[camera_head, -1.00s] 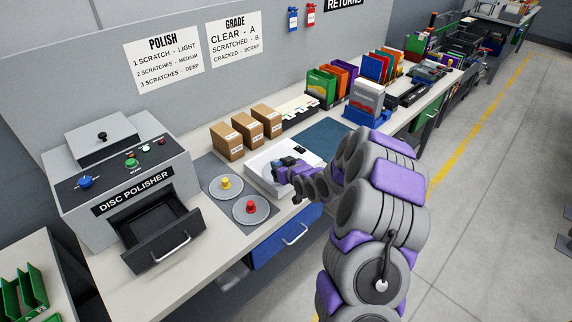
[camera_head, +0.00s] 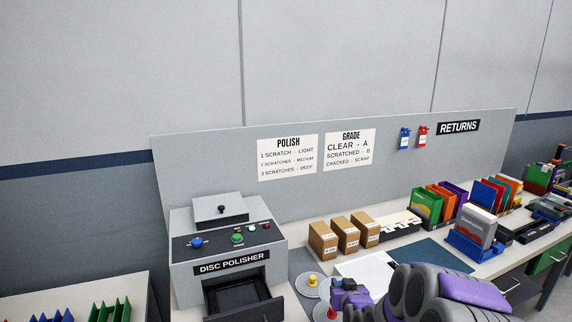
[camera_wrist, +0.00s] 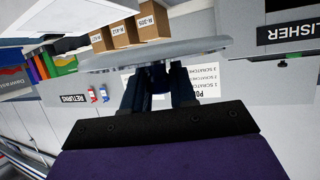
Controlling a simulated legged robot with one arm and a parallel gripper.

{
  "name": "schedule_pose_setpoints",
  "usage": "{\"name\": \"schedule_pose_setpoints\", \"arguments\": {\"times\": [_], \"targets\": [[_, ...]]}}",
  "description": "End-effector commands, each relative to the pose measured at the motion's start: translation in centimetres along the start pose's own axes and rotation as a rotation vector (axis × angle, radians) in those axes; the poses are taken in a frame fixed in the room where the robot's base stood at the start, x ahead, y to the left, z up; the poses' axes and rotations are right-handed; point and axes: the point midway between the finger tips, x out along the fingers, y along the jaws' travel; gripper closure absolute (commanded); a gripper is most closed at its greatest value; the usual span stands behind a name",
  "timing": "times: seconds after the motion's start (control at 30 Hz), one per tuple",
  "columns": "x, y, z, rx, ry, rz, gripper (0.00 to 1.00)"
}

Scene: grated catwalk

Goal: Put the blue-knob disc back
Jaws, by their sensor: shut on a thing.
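My gripper (camera_wrist: 158,78) is shut on the knob of a flat grey disc (camera_wrist: 120,60) in the wrist view. The fingers cover the knob, so its colour is not clear. In the head view my gripper (camera_head: 349,293) is low in the picture, just right of the two knobbed discs, in front of the white tray (camera_head: 372,264). The held disc cannot be made out there. A disc with a yellow knob (camera_head: 312,281) and a disc with a red knob (camera_head: 332,313) lie on the grey mat (camera_head: 300,263). The red one is partly cut off.
The disc polisher (camera_head: 230,240) stands left with its drawer (camera_head: 243,300) open. Several cardboard boxes (camera_head: 347,236) stand behind the tray. A dark blue mat (camera_head: 432,254) and a blue holder (camera_head: 465,245) with a grey case are to the right.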

Motion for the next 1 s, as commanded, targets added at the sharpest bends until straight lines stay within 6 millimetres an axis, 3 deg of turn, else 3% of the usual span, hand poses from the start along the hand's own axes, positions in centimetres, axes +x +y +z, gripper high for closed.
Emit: {"name": "schedule_pose_setpoints", "arguments": {"times": [0.03, 0.2, 1.0], "targets": [[-0.7, -1.2, -0.3, -0.002, 0.0, 0.007, 1.0], [-2.1, -2.7, -0.4, -0.001, -0.005, 0.045, 1.0], [-2.6, -3.0, -0.4, -0.003, -0.006, 0.063, 1.0]]}}
